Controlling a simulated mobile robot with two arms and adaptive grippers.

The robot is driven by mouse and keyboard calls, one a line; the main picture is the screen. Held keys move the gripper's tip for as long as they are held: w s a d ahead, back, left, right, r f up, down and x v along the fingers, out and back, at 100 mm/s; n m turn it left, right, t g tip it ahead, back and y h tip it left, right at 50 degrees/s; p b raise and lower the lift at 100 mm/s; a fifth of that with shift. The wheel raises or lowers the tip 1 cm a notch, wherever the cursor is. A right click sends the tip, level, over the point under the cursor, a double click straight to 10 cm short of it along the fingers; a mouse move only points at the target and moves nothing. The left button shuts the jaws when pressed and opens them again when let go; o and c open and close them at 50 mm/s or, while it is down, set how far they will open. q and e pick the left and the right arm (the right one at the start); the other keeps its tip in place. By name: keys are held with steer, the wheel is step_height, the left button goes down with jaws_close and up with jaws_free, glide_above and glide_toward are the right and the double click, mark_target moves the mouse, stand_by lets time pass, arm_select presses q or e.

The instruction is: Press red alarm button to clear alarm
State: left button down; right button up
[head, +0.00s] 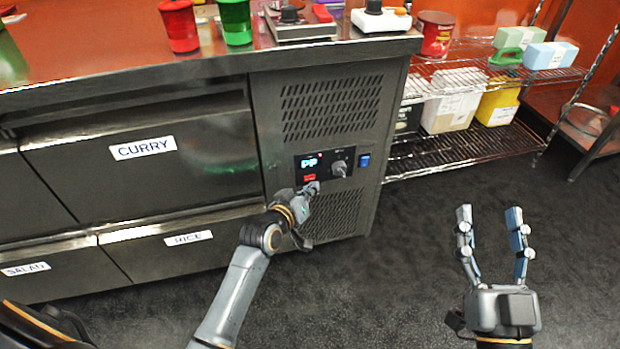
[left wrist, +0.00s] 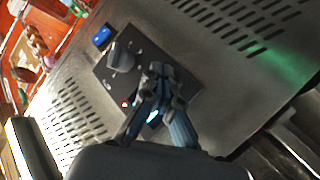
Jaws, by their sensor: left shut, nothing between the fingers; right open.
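The red alarm button (head: 309,178) is a small red rectangle low on the black control panel (head: 325,176), under a lit display (head: 309,162) that reads like "PP". My left gripper (head: 313,187) is shut and empty, its tips just below and right of the button. I cannot tell whether they touch the panel. In the left wrist view the closed fingers (left wrist: 158,72) lie over the panel (left wrist: 104,70), and the button appears hidden behind them. My right gripper (head: 490,211) is open and empty over the dark floor, well to the right.
A grey knob (head: 340,168) and a blue switch (head: 365,160) are right of the display. Vent slots lie above and below the panel. The counter (head: 120,55) overhangs above, holding cups and small devices. A wire shelf (head: 460,145) stands right; floor before it is clear.

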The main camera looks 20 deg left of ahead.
arm_select(q)
steer(key=shift+w+a, duration=0.1)
steer(key=shift+w, duration=0.05)
arm_select(e)
steer(key=shift+w+f, duration=0.1)
stand_by(0.4)
arm_select(q)
steer(key=shift+w+a, duration=0.15)
steer(key=shift+w, duration=0.05)
arm_select(e)
steer(key=shift+w+d+f+g+h, duration=0.1)
steer(key=shift+f+g+h, duration=0.4)
steer(key=shift+f, duration=0.4)
